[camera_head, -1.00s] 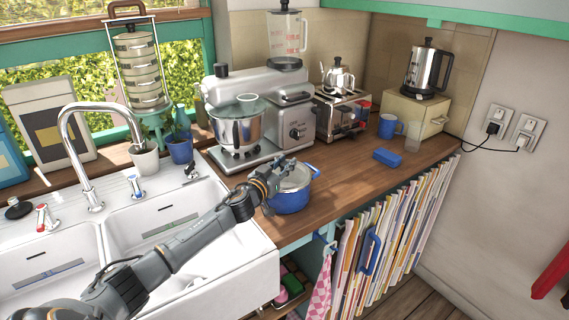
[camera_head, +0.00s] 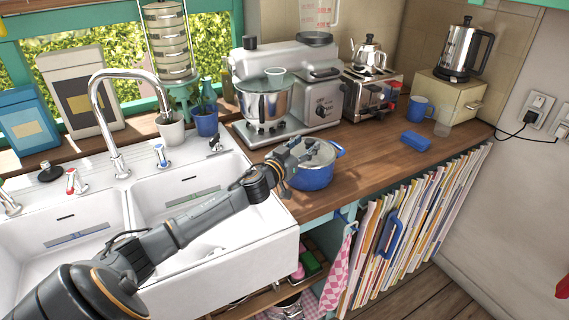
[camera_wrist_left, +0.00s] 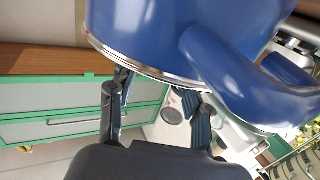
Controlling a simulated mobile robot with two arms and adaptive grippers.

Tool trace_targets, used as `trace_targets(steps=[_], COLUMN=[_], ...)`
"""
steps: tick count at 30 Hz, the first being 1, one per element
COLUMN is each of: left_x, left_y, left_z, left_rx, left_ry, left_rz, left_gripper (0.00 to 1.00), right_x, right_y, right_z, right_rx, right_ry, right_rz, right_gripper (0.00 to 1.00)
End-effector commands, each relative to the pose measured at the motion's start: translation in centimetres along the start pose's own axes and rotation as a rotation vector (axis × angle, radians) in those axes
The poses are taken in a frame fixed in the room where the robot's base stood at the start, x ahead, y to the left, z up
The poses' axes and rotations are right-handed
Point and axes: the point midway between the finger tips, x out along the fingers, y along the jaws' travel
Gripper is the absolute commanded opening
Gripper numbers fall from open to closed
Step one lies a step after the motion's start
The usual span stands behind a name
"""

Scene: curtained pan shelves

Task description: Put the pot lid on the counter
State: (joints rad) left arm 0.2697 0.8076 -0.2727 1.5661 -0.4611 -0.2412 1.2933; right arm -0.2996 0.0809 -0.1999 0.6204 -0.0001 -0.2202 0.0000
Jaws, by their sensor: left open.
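The pot lid (camera_head: 317,151) lies on the blue pot (camera_head: 314,178), which stands on the wooden counter near its front edge, right of the sink. My left gripper (camera_head: 297,152) is at the left side of the lid, over the pot's rim. In the left wrist view, the blue pot (camera_wrist_left: 155,28) appears upside down with a silvery rim and a large blue handle. My open left gripper (camera_wrist_left: 160,90) has its fingers apart by that rim. The lid's knob is hidden there, and I cannot tell whether the fingers touch the lid. My right gripper is not in view.
The wooden counter (camera_head: 375,158) has free room right of the pot. A stand mixer (camera_head: 295,90) and a toaster (camera_head: 371,94) stand behind. The white sink (camera_head: 210,215) is at left.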

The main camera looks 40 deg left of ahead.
Motion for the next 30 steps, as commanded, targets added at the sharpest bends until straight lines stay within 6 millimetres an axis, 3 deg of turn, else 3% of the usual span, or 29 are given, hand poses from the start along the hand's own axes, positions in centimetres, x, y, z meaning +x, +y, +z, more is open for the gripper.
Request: trace_targets(steps=[3,15,21,30], left_x=[-2.2,-8.3,-10.1,-10.8], left_y=[-0.3,-0.3,-0.3,-0.3], left_z=[0.7,0.4,0.3,0.1], left_rx=[0.002,0.002,0.0,0.001], left_ry=[-0.003,-0.003,-0.002,0.0], left_rz=[0.001,0.0,0.0,-0.001], left_gripper=[0.49,0.49,0.49,0.49], right_x=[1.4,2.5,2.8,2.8], right_y=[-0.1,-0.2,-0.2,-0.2], right_z=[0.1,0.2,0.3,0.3], right_rx=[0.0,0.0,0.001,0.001], right_ry=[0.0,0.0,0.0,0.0], right_rz=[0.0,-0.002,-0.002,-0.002], right_gripper=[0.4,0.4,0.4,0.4])
